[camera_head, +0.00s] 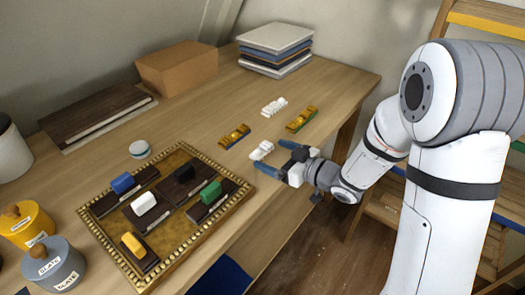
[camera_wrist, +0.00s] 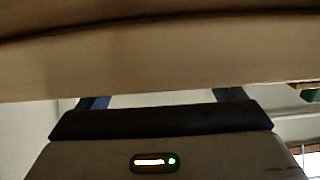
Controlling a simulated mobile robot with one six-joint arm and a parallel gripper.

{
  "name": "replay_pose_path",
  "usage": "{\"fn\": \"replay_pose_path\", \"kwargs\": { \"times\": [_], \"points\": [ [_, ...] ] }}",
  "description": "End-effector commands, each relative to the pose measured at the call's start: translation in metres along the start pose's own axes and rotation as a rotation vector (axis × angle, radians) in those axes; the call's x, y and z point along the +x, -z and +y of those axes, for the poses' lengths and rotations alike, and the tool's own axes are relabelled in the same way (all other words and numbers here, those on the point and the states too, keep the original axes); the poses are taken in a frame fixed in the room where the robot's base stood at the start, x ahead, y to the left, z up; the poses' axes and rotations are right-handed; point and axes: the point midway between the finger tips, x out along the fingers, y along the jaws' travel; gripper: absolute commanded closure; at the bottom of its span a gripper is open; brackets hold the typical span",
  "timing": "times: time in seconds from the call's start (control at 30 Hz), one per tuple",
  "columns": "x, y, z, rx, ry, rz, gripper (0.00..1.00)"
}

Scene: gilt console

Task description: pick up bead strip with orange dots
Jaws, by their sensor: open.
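Several small bead strips lie on the wooden console top in the head view. Two are white: a far white strip (camera_head: 274,106) and a near white strip (camera_head: 262,151). Two are golden: a right golden strip (camera_head: 302,119) and a left golden strip (camera_head: 235,135). Dot colours are too small to tell. My gripper (camera_head: 270,155) is open at the table's front edge, its blue fingers either side of the near white strip; contact cannot be told. In the wrist view the two fingers (camera_wrist: 162,100) stand apart, with no strip visible between them.
A gilt beaded tray (camera_head: 228,203) holds dark blocks with coloured pieces, left of my gripper. A cardboard box (camera_head: 177,67), a stack of flat slabs (camera_head: 275,45) and dark boards (camera_head: 95,112) stand at the back. Yellow (camera_head: 27,226) and grey (camera_head: 55,267) pots stand at left.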

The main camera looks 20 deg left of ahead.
Motion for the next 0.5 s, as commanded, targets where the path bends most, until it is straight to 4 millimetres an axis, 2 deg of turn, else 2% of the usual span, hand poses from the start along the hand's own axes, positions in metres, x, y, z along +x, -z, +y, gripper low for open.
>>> {"fn": "replay_pose_path", "kwargs": {
  "times": [0.3, 0.5],
  "points": [
    [0.044, 0.005, -0.001, -0.001, 0.001, 0.000, 0.11],
    [0.048, 0.005, 0.000, -0.001, -0.003, 0.000, 0.11]
  ]
}}
